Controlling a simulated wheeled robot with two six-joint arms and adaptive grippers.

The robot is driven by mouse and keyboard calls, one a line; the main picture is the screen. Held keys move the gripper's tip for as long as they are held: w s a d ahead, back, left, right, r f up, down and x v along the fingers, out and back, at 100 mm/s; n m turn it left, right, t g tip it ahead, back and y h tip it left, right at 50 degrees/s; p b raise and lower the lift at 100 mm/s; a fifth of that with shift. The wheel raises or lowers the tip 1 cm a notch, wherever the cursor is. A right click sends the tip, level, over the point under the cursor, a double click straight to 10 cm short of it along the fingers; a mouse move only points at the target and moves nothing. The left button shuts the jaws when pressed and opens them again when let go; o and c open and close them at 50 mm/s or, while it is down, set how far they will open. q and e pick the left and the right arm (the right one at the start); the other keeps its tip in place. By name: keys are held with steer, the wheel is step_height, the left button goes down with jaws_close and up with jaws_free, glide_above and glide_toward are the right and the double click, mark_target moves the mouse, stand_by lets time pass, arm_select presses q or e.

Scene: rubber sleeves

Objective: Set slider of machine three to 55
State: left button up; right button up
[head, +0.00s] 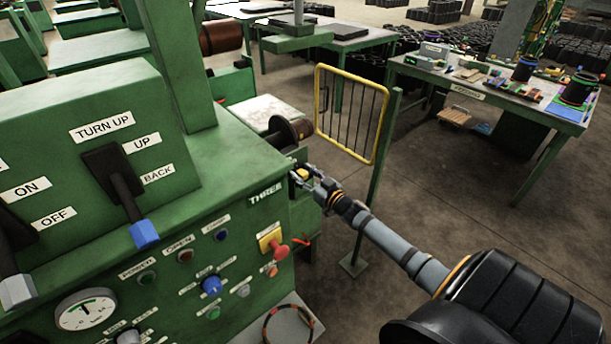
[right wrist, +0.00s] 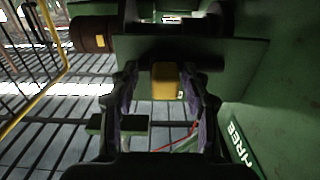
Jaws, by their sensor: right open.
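Machine three is the green machine (head: 215,180) labelled THREE, at the left of the head view. A small yellow block (right wrist: 166,82), which looks like the slider's knob, is at its right end. The block also shows in the head view (head: 302,174). My right gripper (head: 308,177) is open at the machine's right side. In the right wrist view its two fingers stand on either side of the yellow block, with gaps visible. The slider's scale and reading cannot be seen. My left gripper is out of view.
A yellow-framed barrier (head: 352,112) stands behind my right arm, its green post (head: 376,190) close by. A red button (head: 276,247) and levers are on the machine. A cluttered table (head: 500,92) stands at the back right. Open floor lies between.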

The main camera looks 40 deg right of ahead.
steer(key=s, duration=0.7)
steer(key=shift+s+d, duration=0.25)
steer(key=shift+d, duration=0.1)
steer(key=shift+f, duration=0.1)
steer(key=s+d+f+g+h, duration=0.1)
steer(key=s+f+g, duration=0.3)
steer(key=f, duration=0.6)
steer(key=s+d+f+m+g+h, duration=0.1)
steer(key=s+d+f, duration=0.1)
steer(key=s+f, duration=0.65)
steer(key=s+d+f+g+h, duration=0.1)
steer(key=s+f+g, duration=0.15)
steer(key=f, duration=1.05)
steer(key=s+a+f+g, duration=0.3)
steer(key=s+a+f, duration=0.2)
steer(key=s, duration=0.4)
steer(key=s+a+f+g, duration=0.3)
steer(key=s+a+f, duration=0.2)
steer(key=s+f, duration=0.2)
steer(key=s+a+f+g+y, duration=0.1)
steer(key=s+a+f+g, duration=0.2)
steer(key=s+a+f, duration=0.3)
steer(key=s+f, duration=0.1)
steer(key=s, duration=0.4)
steer(key=shift+s+n, duration=0.3)
steer(key=shift+a+r, duration=0.1)
